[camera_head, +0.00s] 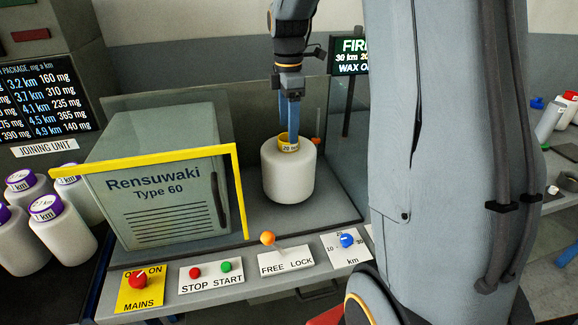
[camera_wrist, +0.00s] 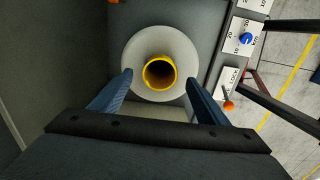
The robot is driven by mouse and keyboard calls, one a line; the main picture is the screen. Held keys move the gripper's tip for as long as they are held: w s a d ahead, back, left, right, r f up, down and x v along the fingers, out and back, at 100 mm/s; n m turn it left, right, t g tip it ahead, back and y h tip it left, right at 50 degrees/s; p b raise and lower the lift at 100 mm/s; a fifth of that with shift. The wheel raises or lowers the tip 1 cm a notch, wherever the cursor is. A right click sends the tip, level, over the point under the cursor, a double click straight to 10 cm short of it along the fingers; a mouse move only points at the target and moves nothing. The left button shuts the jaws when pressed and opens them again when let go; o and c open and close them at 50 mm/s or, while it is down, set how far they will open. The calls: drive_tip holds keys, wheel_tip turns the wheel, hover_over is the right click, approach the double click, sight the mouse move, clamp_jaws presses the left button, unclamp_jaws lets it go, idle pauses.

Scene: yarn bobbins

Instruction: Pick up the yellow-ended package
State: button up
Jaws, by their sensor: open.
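The yellow-ended package (camera_head: 289,172) is a white yarn bobbin with a yellow tube end on top. It stands upright on the grey machine deck, right of the Rensuwaki box. In the wrist view the package (camera_wrist: 136,48) shows from above, with its hollow yellow end (camera_wrist: 160,73) near the middle. My gripper (camera_head: 289,135) points down over the package, with its blue fingers at the yellow end. In the wrist view my gripper (camera_wrist: 160,80) is open, with one finger on each side of the yellow end. I cannot tell whether either finger touches it.
The Rensuwaki box (camera_head: 160,200) with a yellow frame (camera_head: 160,157) stands close on the left. Clear panels stand around the deck. An orange-knobbed lever (camera_head: 268,238) and a blue dial (camera_head: 347,240) are in front. Several purple-ended packages (camera_head: 62,232) stand at far left.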

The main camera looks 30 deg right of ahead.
drive_tip(key=shift+f+p, duration=0.5)
drive_tip(key=shift+f, duration=1.3)
drive_tip(key=shift+w, duration=0.1)
clamp_jaws()
